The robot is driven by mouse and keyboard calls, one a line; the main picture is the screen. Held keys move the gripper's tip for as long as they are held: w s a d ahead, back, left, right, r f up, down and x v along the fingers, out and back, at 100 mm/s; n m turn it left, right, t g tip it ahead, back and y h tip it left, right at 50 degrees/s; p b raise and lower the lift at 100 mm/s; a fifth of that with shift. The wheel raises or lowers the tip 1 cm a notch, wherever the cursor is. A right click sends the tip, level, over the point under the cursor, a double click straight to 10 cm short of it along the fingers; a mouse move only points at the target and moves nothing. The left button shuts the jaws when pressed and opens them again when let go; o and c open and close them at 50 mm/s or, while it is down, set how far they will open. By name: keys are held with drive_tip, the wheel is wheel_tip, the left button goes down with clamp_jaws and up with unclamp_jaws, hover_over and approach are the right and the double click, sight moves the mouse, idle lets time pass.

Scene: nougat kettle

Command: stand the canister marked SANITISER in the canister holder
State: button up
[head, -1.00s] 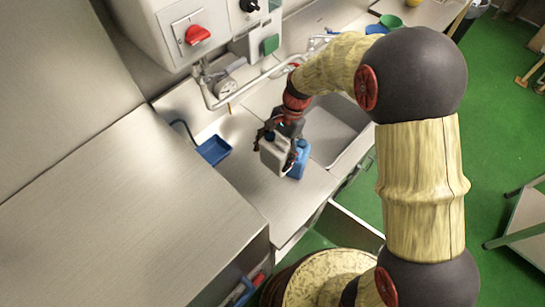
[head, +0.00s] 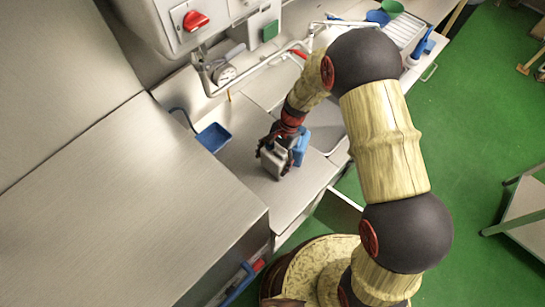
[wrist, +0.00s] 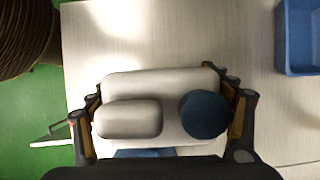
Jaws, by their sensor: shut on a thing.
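A pale grey canister (head: 273,163) with a dark blue cap is between the fingers of my gripper (head: 276,148) over the steel worktop. In the wrist view the canister (wrist: 160,85) lies across my gripper (wrist: 165,108), with a finger against each end and its cap (wrist: 203,114) at the right. My gripper is shut on it. A blue canister (head: 301,146) stands close behind it to the right, partly hidden by my gripper. No label shows, so I cannot read SANITISER. I cannot make out the canister holder. I cannot tell whether the held canister touches the worktop.
A sink (head: 325,135) is behind my arm, partly hidden. A higher steel surface (head: 125,200) fills the left. An open drawer (head: 338,212) juts out at the front. The worktop before the canister is bare.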

drive_tip(key=shift+f, duration=0.65)
drive_tip(key=shift+w+f, duration=0.1)
drive_tip(key=shift+f, duration=0.1)
drive_tip(key=o, duration=2.1)
